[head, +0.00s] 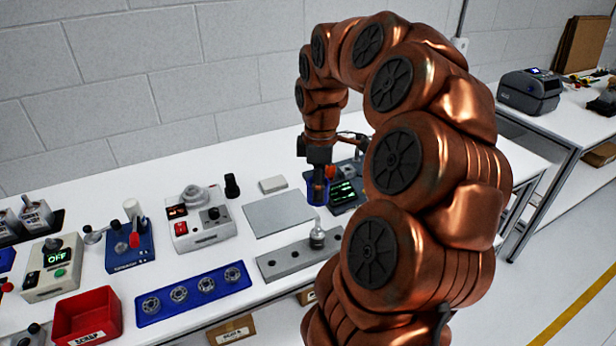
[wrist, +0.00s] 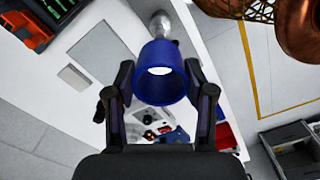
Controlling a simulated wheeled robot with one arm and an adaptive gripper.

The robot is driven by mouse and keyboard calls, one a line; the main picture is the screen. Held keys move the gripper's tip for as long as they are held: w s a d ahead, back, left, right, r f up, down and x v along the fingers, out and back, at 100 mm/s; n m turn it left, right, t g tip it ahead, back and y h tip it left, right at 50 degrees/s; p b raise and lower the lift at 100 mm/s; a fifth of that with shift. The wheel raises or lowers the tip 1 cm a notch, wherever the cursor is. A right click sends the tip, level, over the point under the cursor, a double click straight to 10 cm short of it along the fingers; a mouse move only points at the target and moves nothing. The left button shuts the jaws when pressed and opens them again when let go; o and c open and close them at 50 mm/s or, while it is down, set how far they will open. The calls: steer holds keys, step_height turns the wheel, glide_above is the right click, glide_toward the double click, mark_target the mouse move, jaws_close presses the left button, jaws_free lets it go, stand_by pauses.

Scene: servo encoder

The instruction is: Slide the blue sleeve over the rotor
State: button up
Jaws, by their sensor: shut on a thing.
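The blue sleeve (wrist: 160,87) is a short open tube between the two fingers of my gripper (wrist: 163,82) in the wrist view. In the head view my gripper (head: 317,182) points down and holds the sleeve (head: 317,192) above the bench, partly covering it. The rotor (head: 317,236) is a metal piece with a thin upright shaft, standing on a grey plate with holes (head: 285,262). The sleeve is above the rotor and apart from it in the head view. The rotor (wrist: 161,24) also shows just beyond the sleeve in the wrist view.
A blue tray (head: 195,296) with several metal rings lies to the left of the plate. A red scrap bin (head: 86,318) is at the front left. A flat grey pad (head: 277,216) lies behind the plate. A dark device with a green display (head: 345,195) stands close behind my gripper.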

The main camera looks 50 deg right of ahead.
steer(key=b, duration=0.1)
glide_above(319, 219)
steer(key=shift+w+f, duration=0.15)
steer(key=shift+f, duration=2.1)
steer(key=shift+f+b, duration=0.25)
steer(key=shift+b, duration=0.25)
steer(key=shift+f, duration=0.2)
steer(key=shift+f+b, duration=0.35)
steer(key=shift+b, duration=0.05)
steer(key=shift+f+b, duration=0.3)
steer(key=shift+f, duration=0.15)
steer(key=shift+f+b, duration=0.5)
steer(key=shift+f, duration=0.2)
steer(key=shift+f, duration=0.4)
steer(key=shift+f+b, duration=0.4)
steer(key=shift+b, duration=0.1)
